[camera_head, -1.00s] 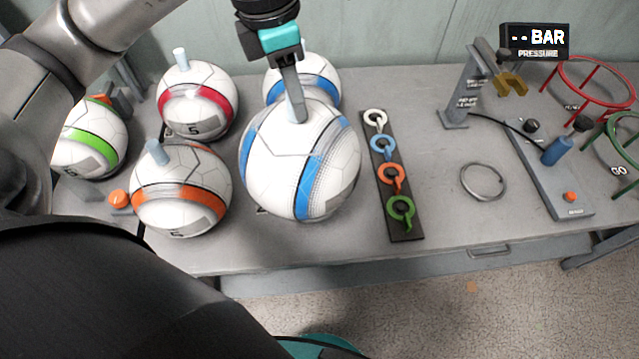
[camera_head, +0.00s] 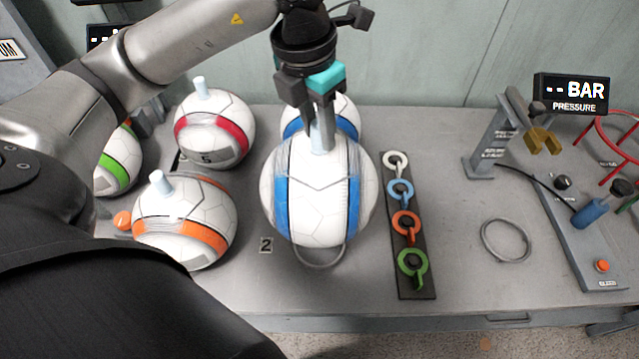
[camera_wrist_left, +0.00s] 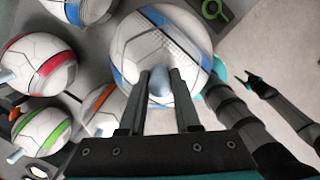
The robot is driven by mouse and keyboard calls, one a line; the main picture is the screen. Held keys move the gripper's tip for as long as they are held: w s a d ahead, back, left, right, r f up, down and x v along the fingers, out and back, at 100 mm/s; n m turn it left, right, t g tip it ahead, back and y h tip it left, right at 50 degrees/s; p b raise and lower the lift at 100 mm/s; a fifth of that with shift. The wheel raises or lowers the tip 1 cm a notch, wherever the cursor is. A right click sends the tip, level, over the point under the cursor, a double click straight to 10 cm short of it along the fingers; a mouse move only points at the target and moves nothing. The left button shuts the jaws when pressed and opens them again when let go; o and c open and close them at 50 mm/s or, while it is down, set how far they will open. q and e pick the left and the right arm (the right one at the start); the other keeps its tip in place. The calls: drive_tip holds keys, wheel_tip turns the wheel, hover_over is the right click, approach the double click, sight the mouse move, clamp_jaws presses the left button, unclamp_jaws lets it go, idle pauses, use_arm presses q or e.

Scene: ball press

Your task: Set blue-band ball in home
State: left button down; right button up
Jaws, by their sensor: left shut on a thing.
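The blue-band ball (camera_head: 307,205) is white with blue stripes and has a pale peg on top. My left gripper (camera_head: 322,125) is shut on that peg, above the ball. In the left wrist view the ball (camera_wrist_left: 155,42) sits beyond the two fingers (camera_wrist_left: 160,82), which are closed around the peg. A grey ring (camera_head: 320,264) shows under the ball's front edge, beside the label 2; the ball hides the rest of it, and I cannot tell whether they touch. Dark arm parts with a thin-pronged end (camera_wrist_left: 255,82) show at the right of the wrist view.
Another blue-striped ball (camera_head: 343,112) stands right behind. Red-band (camera_head: 215,128), orange-band (camera_head: 180,232) and green-band (camera_head: 117,165) balls stand left. A board of coloured ring tags (camera_head: 423,282) lies close right. An empty grey ring (camera_head: 505,240) and pressure stand (camera_head: 492,140) are farther right.

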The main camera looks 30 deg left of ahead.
use_arm(q)
wheel_tip(320, 180, down, 12)
drive_tip(key=b, duration=0.1)
drive_tip(key=shift+f, duration=0.2)
drive_tip(key=shift+f+b, duration=0.25)
drive_tip(key=shift+b, duration=0.25)
drive_tip(key=c, duration=0.6)
unclamp_jaws()
drive_tip(key=r, duration=0.4)
drive_tip(key=s+r+p, duration=0.1)
drive_tip(key=r, duration=0.3)
drive_tip(key=r+p, duration=0.1)
drive_tip(key=r, duration=0.3)
drive_tip(key=shift+s+a+r, duration=0.2)
drive_tip(key=shift+s+r, duration=0.05)
drive_tip(key=shift+s, duration=0.15)
